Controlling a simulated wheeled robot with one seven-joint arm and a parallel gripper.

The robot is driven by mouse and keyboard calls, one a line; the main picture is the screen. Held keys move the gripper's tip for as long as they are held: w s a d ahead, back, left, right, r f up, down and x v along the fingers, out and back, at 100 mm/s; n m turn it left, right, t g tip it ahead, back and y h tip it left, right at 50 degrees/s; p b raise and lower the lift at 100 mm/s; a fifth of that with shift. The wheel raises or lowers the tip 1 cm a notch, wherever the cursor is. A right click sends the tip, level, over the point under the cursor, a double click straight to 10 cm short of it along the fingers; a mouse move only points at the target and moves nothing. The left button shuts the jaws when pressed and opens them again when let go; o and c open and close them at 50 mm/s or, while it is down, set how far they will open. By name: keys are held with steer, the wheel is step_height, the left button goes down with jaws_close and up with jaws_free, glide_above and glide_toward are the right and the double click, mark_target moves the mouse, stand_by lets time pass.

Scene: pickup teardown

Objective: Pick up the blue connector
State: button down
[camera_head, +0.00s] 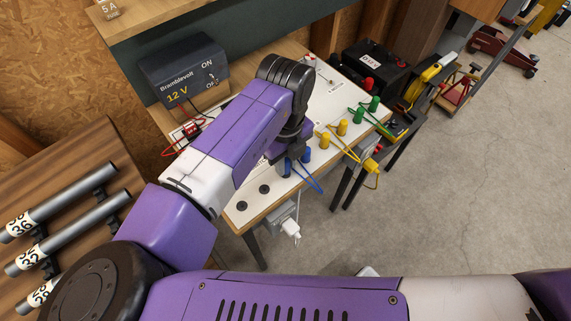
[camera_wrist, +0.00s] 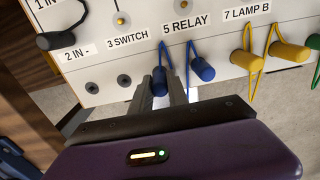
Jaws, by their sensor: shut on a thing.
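The blue connector (camera_wrist: 159,82) sits at the white panel below the "5 RELAY" label, with a blue wire rising from it. My gripper (camera_wrist: 168,88) is around it, with its fingers shut on it in the wrist view. A second blue connector (camera_wrist: 202,68) stands just to the right, outside the fingers. In the head view, my gripper (camera_head: 289,160) reaches down to the panel from my purple arm, and a blue connector (camera_head: 306,155) shows beside it. Whether the held connector is still seated in the panel cannot be told.
Yellow connectors (camera_wrist: 289,51) stand to the right on the panel (camera_wrist: 112,71), and green ones (camera_head: 358,116) farther right. Empty black sockets lie left of my gripper. A "12 V" box (camera_head: 184,72) and a black battery (camera_head: 371,68) stand on the bench behind. Open floor lies right.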

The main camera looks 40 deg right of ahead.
step_height(320, 180, up, 18)
steer(key=shift+r+b, duration=0.2)
steer(key=shift+b, duration=0.1)
